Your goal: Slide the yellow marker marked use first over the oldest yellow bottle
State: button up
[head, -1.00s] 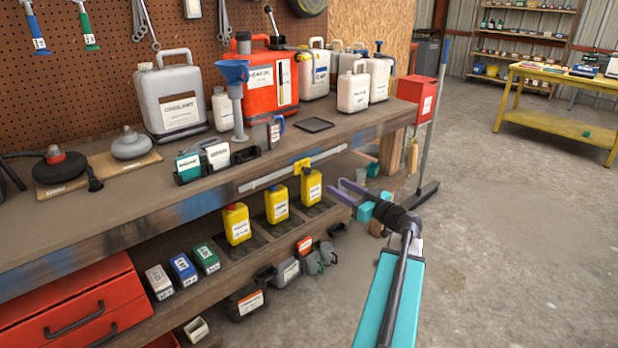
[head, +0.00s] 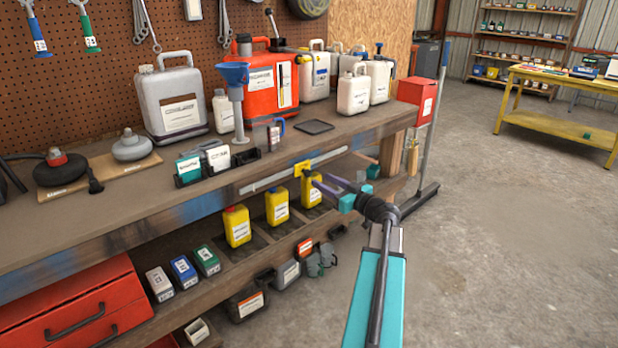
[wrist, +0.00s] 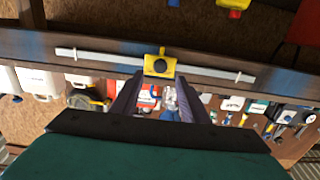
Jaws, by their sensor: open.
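The yellow marker (head: 302,169) sits on a pale rail (head: 262,184) along the workbench's front edge, near the rail's middle in the wrist view (wrist: 160,66). Its lettering is unreadable. Three yellow bottles stand on the shelf below: a left one (head: 237,227), a middle one (head: 277,206) and a right one (head: 311,192). Their labels are too small to read, so I cannot tell which is oldest. My gripper (head: 318,179) is open and empty, its purple fingers pointing at the marker from the right. In the wrist view the fingertips flank the marker's near side; contact is unclear.
The bench top (head: 345,133) carries a red can (head: 262,84), a grey jug (head: 172,100) and a blue funnel (head: 236,75). Small boxes (head: 184,272) stand on the lower shelf beside red drawers (head: 80,305). The floor at right (head: 500,220) is clear.

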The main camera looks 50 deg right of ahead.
aim_at(309, 173)
jog(key=shift+w+d, duration=0.15)
jog(key=shift+w, duration=1.55)
jog(key=shift+w+d, duration=0.1)
jog(key=shift+w, duration=1.55)
